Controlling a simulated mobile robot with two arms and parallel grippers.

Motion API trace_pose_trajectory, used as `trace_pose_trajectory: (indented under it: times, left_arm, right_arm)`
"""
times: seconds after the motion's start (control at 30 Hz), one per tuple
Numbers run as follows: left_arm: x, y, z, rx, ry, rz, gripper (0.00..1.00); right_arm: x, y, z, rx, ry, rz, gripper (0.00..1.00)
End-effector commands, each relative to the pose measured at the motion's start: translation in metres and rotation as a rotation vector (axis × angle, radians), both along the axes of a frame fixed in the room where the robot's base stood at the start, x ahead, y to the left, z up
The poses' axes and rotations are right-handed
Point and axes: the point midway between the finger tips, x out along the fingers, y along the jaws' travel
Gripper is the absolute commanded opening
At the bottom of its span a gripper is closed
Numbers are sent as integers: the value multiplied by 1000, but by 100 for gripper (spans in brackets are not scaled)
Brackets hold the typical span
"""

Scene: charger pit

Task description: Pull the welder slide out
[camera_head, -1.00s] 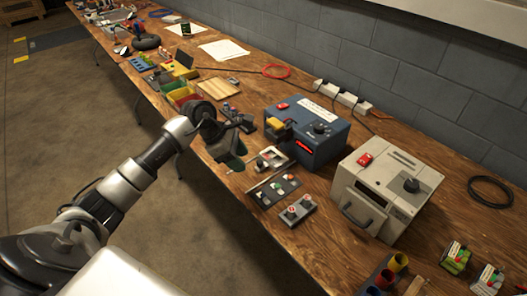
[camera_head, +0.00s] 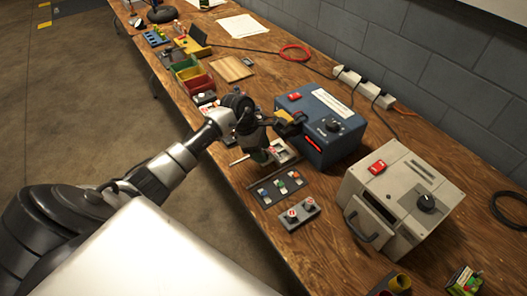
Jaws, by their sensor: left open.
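The welder appears to be the blue box (camera_head: 326,124) with a red switch, a black knob, a red display and a yellow-and-black head on its left side. A light metal plate (camera_head: 284,153), which looks like its slide, lies at its front left, partly covered by my gripper. My left gripper (camera_head: 272,138) is open, over the plate and close to the welder head. Its dark fingers overlap the head and plate, so I cannot tell whether they touch. My right gripper is out of view.
A switch panel (camera_head: 279,186) and a two-button box (camera_head: 299,213) lie in front. A beige machine (camera_head: 399,200) with a handle stands to the right. Coloured bins (camera_head: 193,78) and a wooden board (camera_head: 232,68) are farther back.

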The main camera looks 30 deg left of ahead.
Motion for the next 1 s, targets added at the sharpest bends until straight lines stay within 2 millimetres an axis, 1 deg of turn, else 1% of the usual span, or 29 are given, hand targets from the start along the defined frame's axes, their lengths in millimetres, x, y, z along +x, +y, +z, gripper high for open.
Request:
trace_pose_trajectory:
  times: [0.03,0.17,0.47,0.7,0.8,1.0]
  left_arm:
    - [1,-3,-5,-2,0,1,50]
    - [2,-5,-13,-1,0,0,50]
    - [2,-6,-15,0,-1,0,50]
    - [2,-6,-15,0,-1,0,13]
    - [2,-5,-15,0,-1,0,0]
    - [0,-4,-14,2,-1,1,0]
  right_arm:
    - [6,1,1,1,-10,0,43]
    - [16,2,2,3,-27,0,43]
    - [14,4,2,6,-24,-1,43]
    - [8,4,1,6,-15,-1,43]
    - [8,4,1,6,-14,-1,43]
    - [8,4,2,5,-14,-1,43]
